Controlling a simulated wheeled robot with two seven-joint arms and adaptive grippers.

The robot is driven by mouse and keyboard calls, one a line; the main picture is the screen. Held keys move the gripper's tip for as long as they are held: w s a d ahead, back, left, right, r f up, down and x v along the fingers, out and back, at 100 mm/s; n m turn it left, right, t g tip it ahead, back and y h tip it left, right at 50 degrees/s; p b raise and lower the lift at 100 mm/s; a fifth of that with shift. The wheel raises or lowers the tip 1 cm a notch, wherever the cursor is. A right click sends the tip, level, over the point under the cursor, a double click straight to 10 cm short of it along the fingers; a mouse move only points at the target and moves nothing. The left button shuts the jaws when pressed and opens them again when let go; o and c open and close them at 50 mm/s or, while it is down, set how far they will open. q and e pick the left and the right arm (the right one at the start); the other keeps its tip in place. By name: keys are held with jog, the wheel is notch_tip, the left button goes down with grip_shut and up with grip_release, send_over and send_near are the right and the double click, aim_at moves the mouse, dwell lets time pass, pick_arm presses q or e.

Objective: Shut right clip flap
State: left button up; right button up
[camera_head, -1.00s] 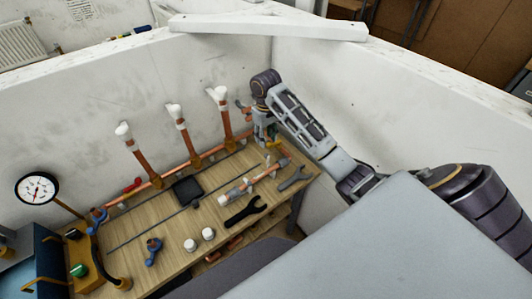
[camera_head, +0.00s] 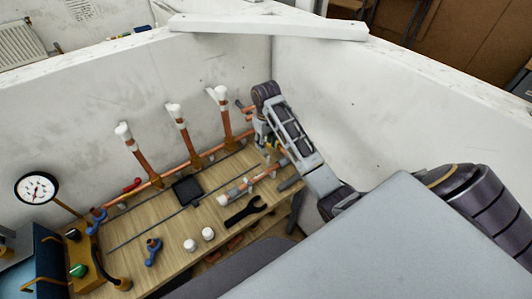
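A copper pipe (camera_head: 175,177) runs along the back of the wooden bench, with three white-capped copper risers leaning up from it. My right gripper (camera_head: 271,150) points down at the right end of this pipe, near the wall corner. Its fingers are small and partly covered by my forearm, so I cannot tell whether they are open or touching anything. The right clip and its flap are not distinguishable; the gripper and arm cover that end of the pipe. My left gripper is not in view.
On the bench (camera_head: 170,232) lie a black square pad (camera_head: 187,191), a black wrench (camera_head: 245,211), two white caps (camera_head: 199,239) and a blue-handled valve (camera_head: 152,251). A pressure gauge (camera_head: 36,187) stands at left. White walls close off the back and right.

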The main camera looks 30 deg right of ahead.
aim_at(267, 158)
jog(key=shift+f, duration=2.75)
jog(key=shift+c, duration=0.4)
grip_shut()
